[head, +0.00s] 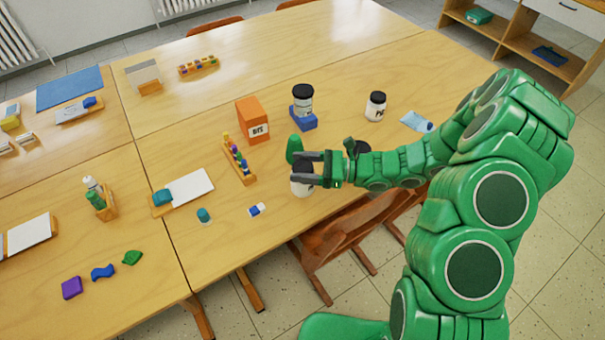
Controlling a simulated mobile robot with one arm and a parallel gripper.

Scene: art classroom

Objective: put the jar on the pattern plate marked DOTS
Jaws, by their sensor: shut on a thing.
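My gripper (308,169) is shut on a white jar (302,188) near the front edge of the middle table. The fingers cover its upper part, and I cannot tell whether its base touches the table. A second white jar with a dark lid (302,103) stands upright on a blue block (303,121). A third dark-lidded jar (376,106) stands upright on the table to the right, its label too small to read. I cannot make out a plate marked DOTS.
A green object (294,149) stands just behind my gripper. An orange box (252,120) and a rack of small coloured items (238,160) are to the left. A chair (345,240) is below the front edge. The back table is mostly clear.

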